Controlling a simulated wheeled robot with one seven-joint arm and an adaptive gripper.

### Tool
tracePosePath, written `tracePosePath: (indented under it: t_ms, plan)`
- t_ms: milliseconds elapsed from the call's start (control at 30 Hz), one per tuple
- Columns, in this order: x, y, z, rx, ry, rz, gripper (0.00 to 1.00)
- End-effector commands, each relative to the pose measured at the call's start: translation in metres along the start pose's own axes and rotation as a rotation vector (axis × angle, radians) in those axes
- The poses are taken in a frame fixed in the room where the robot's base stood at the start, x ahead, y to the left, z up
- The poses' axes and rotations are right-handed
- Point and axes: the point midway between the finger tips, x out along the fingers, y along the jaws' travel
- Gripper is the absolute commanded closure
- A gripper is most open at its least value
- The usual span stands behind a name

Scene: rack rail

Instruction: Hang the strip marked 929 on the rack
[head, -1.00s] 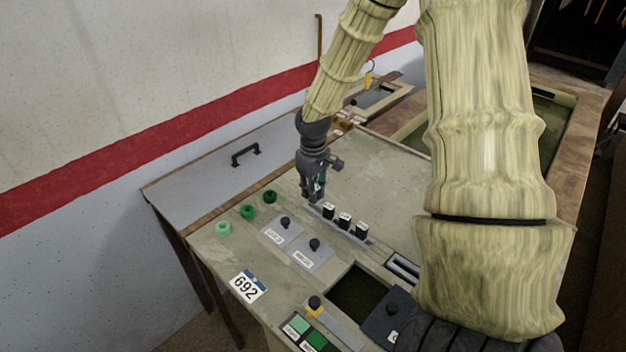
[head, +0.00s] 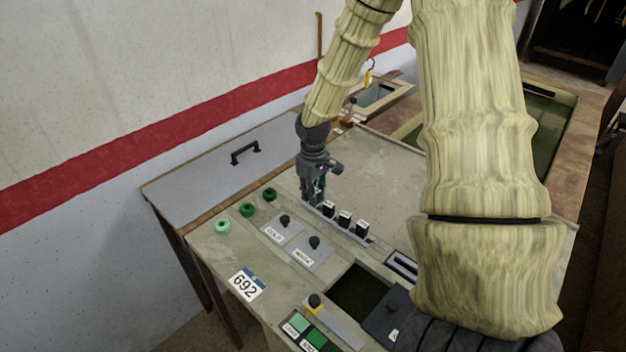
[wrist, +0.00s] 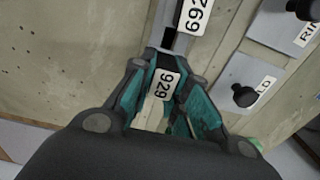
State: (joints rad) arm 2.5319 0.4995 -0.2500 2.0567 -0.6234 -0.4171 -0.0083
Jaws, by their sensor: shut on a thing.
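My gripper (head: 314,200) points down at the left end of the rack, a grey rail (head: 362,238) on the bench. In the wrist view my gripper (wrist: 165,105) is shut on the strip marked 929 (wrist: 163,84), whose white label shows between the teal finger pads. The strip's lower part is hidden, and I cannot tell whether it touches the rail. Several black pieces with white labels stand on the rack to the right of my gripper. The nearest one, marked 692 (wrist: 195,15), shows in the wrist view.
Two grey plates with black knobs (head: 285,222) lie in front of the rack. Green rings (head: 247,210) lie at the left. A card reading 692 (head: 245,284) is at the front edge. A dark square opening (head: 360,290) is at the front right. Bare bench lies behind the rack.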

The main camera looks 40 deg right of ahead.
Motion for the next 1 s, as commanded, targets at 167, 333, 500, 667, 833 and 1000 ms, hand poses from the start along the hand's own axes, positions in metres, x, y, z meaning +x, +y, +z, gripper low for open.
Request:
tracePosePath:
  t_ms: [167, 333, 500, 667, 833, 1000]
  plan:
    - [0.001, 0.0, 0.0, 0.0, 0.0, 0.0, 1.0]
    - [0.003, 0.0, 0.0, 0.0, 0.0, 0.0, 1.0]
    - [0.005, 0.0, 0.0, 0.0, 0.0, 0.0, 1.0]
    - [0.007, 0.0, 0.0, 0.0, 0.001, 0.0, 1.0]
    - [0.009, 0.0, 0.0, 0.0, 0.001, 0.0, 1.0]
    - [0.011, 0.0, 0.0, 0.0, 0.0, 0.0, 1.0]
